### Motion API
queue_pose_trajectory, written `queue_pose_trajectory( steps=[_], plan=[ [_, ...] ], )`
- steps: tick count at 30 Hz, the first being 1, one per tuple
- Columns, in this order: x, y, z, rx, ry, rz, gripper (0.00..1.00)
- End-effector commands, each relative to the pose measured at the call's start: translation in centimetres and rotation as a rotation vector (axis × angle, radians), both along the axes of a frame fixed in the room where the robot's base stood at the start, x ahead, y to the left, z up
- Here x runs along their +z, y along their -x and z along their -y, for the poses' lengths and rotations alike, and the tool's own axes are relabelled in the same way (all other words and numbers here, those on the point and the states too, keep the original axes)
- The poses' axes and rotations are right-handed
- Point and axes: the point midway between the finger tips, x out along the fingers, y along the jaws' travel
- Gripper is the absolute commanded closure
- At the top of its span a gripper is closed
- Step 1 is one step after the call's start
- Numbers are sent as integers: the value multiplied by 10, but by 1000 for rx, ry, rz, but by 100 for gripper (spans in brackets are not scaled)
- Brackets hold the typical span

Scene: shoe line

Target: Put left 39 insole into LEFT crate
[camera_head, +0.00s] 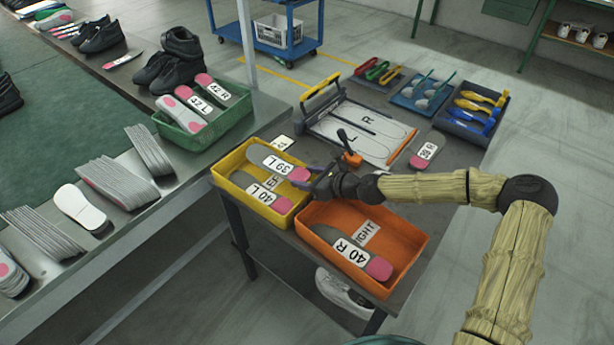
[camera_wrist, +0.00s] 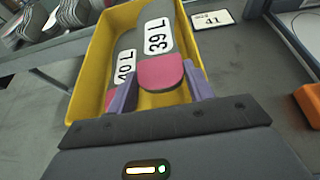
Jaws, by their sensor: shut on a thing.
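The left 39 insole (camera_head: 275,161), grey with a pink heel and a "39 L" label, is in my gripper (camera_head: 310,182). In the wrist view, my gripper's purple fingers (camera_wrist: 162,90) are shut on both sides of the insole's pink heel (camera_wrist: 161,72). The insole is over the yellow LEFT crate (camera_head: 226,191), its far end near the back wall. The wrist view also shows the crate (camera_wrist: 98,60). I cannot tell whether the insole touches the insole below. A "40 L" insole (camera_head: 243,180) lies in the crate, partly covering its label.
An orange RIGHT crate (camera_head: 410,262) with a "40 R" insole (camera_head: 330,237) stands close at the right. A green crate (camera_head: 240,110) holds 42 insoles. A sizing board (camera_head: 360,130) and an R insole (camera_head: 427,151) lie behind. Tool trays (camera_head: 470,127) stand at the back right.

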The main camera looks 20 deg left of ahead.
Motion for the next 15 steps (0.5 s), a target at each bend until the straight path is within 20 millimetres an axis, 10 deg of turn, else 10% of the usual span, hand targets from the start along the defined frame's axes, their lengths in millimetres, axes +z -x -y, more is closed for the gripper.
queue_pose_trajectory(
  steps=[9, 10, 15],
  plan=[
    [-5, 0, 0, 0, -1, 0, 70],
    [-5, 0, 0, 0, 0, 0, 43],
    [-5, 0, 0, -1, 0, 0, 26]
  ],
)
